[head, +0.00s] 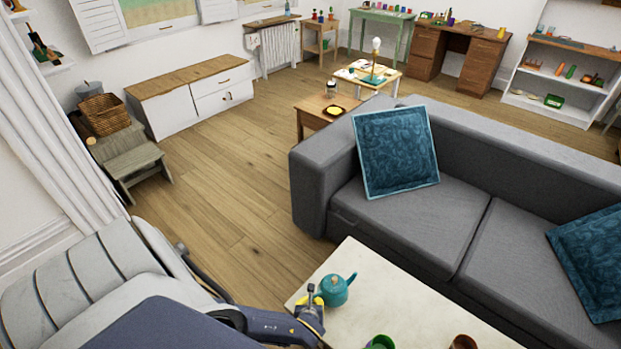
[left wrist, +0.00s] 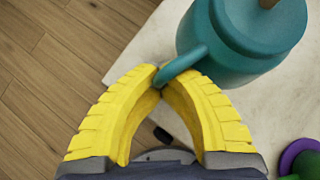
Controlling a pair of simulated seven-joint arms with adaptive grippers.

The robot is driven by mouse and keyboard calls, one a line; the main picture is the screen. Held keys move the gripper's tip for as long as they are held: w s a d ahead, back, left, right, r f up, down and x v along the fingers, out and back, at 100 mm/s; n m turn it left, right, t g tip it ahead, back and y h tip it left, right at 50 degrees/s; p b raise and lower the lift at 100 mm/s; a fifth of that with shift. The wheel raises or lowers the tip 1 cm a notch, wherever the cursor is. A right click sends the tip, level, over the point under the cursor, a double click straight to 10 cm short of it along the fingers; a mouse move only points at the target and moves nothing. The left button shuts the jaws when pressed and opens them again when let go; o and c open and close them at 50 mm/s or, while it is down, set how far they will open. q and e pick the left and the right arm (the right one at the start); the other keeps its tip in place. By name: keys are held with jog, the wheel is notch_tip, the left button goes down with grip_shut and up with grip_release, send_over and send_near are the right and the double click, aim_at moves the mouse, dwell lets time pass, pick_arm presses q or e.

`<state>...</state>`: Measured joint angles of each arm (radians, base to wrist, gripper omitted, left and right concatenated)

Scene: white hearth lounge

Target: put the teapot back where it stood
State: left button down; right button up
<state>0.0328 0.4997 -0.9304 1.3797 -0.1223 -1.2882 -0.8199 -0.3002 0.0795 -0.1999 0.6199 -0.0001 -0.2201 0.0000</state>
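My left gripper (head: 313,300) is at the teapot's left side. In the left wrist view the yellow fingertips (left wrist: 160,76) close together on the handle of the teapot (left wrist: 245,40), whose body is just beyond them. My right gripper is not in view.
A green cup (head: 380,342) and a brown cup (head: 463,342) are at the table's near side, partly cut off. A grey sofa (head: 420,215) with teal cushions stands right behind the table. Wooden floor (head: 235,215) is open to the left.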

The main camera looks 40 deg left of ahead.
pick_arm(q)
jog(key=shift+w+f, duration=0.1)
jog(key=shift+f, duration=0.45)
dwell(0.4)
jog(key=c, duration=1.5)
grip_release()
jog(key=shift+f, duration=0.1)
jog(key=shift+s+d, duration=0.1)
jog(key=shift+s, duration=0.1)
